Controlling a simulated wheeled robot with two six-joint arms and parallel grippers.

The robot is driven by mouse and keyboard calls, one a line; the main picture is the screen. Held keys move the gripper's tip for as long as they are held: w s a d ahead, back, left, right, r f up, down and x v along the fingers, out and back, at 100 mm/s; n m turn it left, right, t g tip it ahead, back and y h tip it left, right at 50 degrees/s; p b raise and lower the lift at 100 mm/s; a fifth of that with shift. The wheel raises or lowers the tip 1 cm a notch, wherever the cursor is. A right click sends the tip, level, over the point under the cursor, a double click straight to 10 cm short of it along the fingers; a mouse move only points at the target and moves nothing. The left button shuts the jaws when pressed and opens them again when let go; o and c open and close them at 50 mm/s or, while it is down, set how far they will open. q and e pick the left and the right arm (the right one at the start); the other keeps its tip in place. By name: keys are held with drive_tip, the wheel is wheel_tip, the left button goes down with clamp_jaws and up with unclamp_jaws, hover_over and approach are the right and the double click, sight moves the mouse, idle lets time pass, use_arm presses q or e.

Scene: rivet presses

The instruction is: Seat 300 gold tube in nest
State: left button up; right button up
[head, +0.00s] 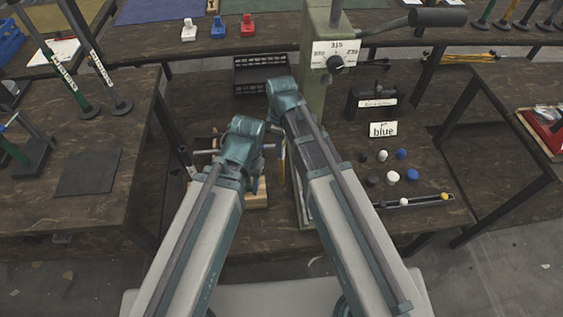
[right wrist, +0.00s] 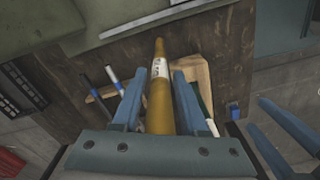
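The gold tube (right wrist: 159,98) with a white label stands out lengthwise between the fingers of my right gripper (right wrist: 158,88) in the right wrist view. The fingers lie close along both its sides; the label's print is too small to read. In the head view a narrow gold strip of the tube (head: 282,165) shows below my right wrist. My left gripper (right wrist: 278,132) shows at the right of the wrist view, its two fingers apart with nothing seen between them. The green press column (head: 315,75) stands behind my right arm. I cannot make out the nest; my arms cover the area before the press.
A light wooden stand (head: 257,187) is partly hidden under my left wrist, with dark tubes beside it. A black crate (head: 262,72) lies behind. The left table (head: 90,205) has free room.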

clamp_jaws()
idle(1.1)
